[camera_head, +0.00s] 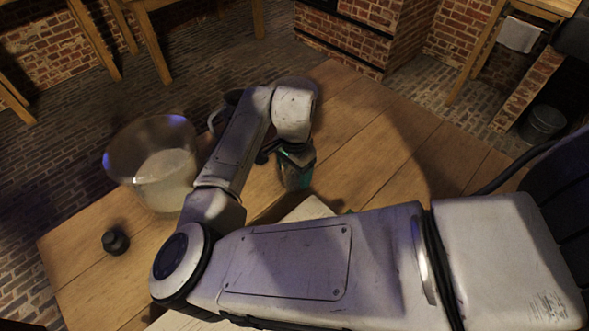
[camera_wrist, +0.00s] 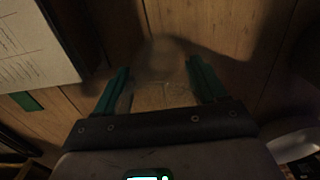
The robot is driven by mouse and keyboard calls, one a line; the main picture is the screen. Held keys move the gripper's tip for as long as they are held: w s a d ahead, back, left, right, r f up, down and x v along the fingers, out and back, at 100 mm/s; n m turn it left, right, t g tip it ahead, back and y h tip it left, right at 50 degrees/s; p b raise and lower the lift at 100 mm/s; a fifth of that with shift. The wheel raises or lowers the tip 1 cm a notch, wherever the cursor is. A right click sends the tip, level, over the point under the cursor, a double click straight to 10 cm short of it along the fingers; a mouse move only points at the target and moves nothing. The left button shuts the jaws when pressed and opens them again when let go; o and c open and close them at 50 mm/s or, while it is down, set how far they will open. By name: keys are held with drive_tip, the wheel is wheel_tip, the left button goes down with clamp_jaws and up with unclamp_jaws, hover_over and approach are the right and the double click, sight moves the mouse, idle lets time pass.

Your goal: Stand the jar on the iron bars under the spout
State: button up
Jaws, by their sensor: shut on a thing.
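A clear glass jar (camera_wrist: 162,75) shows between the two green fingers of my gripper (camera_wrist: 158,88) in the wrist view. The fingers are shut on it, one on each side. In the head view my gripper (camera_head: 284,154) is over the wooden table, with the dim jar (camera_head: 297,177) at its fingers. Whether the jar touches the table is unclear. I cannot make out the iron bars or the spout in either view; my arm covers much of the table.
A large glass vessel (camera_head: 150,150) with pale contents stands at the table's left side. A small black object (camera_head: 115,242) lies in front of it. A dark thing with a pale handle (camera_head: 213,118) is partly behind my arm. A printed sheet (camera_wrist: 35,45) lies beside my gripper. The table's right part is clear.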

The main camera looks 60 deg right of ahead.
drive_tip(key=shift+f, duration=0.15)
drive_tip(key=o, duration=1.1)
drive_tip(key=shift+o, duration=0.2)
